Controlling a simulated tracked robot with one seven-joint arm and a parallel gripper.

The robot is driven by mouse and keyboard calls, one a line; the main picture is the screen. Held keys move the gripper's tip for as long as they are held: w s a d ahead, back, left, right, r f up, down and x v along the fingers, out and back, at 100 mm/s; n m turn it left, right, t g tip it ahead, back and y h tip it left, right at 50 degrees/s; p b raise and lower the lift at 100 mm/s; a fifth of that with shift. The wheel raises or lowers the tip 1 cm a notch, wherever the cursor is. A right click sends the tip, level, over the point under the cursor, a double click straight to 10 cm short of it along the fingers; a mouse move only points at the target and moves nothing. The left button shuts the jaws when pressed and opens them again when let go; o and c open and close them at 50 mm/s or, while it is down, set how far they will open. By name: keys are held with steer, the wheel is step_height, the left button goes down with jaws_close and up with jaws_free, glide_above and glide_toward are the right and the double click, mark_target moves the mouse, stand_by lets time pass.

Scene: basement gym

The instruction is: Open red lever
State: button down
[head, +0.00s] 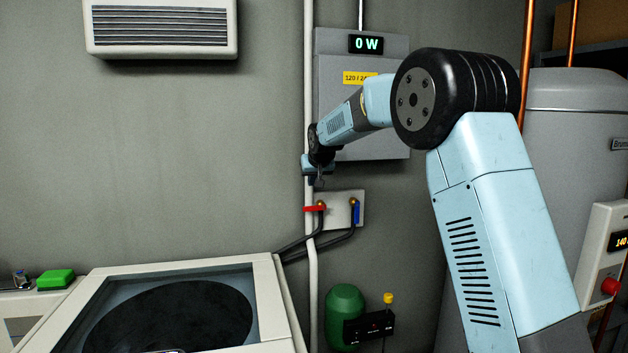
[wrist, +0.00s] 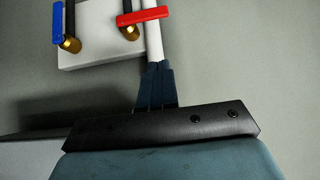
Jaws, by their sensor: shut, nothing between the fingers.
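The red lever (head: 315,208) lies crosswise on a brass valve at the left side of a pale wall plate (head: 340,199). Its left end crosses in front of the white vertical pipe. The lever also shows at the top of the wrist view (wrist: 143,16), turned over, just beyond my fingertips. My gripper (head: 314,183) is just above the red lever in the head view, with its fingers shut and empty. In the wrist view the dark blue fingers (wrist: 157,72) point toward the red lever and overlap the white pipe; a gap shows between them and the lever.
A blue lever (head: 356,213) stands upright on the second brass valve, right of the red one. The white pipe (head: 310,265) runs down the wall. Dark hoses (head: 304,242) lead to a top-loading washer (head: 268,310). A grey electrical box (head: 335,55) hangs above.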

glide_above(315, 208)
steer(key=s+a, duration=0.2)
step_height(315, 208, down, 4)
steer(key=shift+d+f, duration=0.1)
steer(key=shift+f, duration=2.1)
